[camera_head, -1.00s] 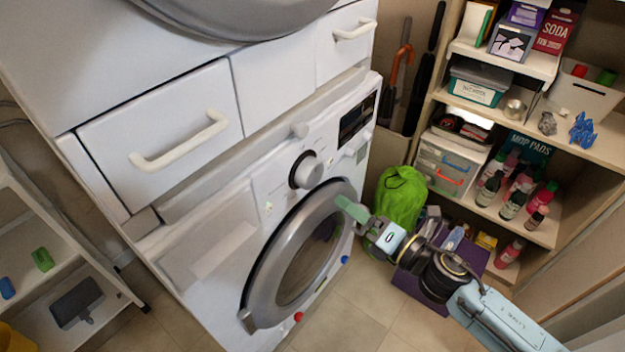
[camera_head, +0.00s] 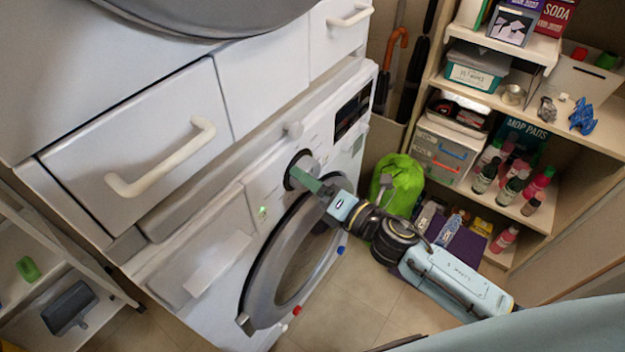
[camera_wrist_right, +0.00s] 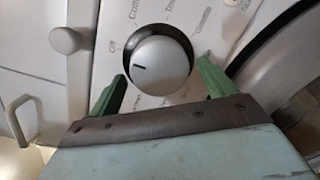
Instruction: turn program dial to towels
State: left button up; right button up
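The program dial (camera_head: 302,167) is a silver knob in a dark ring on the white washing machine's front panel. In the right wrist view the dial (camera_wrist_right: 160,66) shows a dark pointer line pointing left, with printed labels around it; one reads "Off", and others are only partly legible. I cannot make out "towels". My right gripper (camera_head: 304,177) is at the dial, partly covering it in the head view. In the right wrist view its green fingers (camera_wrist_right: 160,84) are spread apart, one on each side of the dial's lower part, with gaps visible. My left gripper is not in view.
The round door (camera_head: 252,290) of the washing machine lies just below the dial, close to my right arm. A small round knob (camera_wrist_right: 65,39) sits left of the dial. Shelves with bottles (camera_head: 484,178) and a green bag (camera_head: 398,183) stand right of the machine.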

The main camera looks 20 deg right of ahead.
jog(key=c, duration=0.9)
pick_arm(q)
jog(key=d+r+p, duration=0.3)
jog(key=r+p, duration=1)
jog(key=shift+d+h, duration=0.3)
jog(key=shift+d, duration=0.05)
pick_arm(e)
jog(key=shift+w+d+r+m+g+y, duration=0.15)
jog(key=shift+m+g, duration=0.25)
jog(key=shift+m, duration=2)
jog(key=shift+a+r+m+g+y, duration=0.15)
jog(key=shift+m+g, duration=0.25)
jog(key=shift+m, duration=2)
jog(key=shift+w+d+r+m+g+y, duration=0.15)
jog(key=shift+r+m+g+y, duration=0.2)
jog(key=shift+m, duration=2.05)
jog(key=shift+s+f, duration=0.1)
jog(key=o, duration=1)
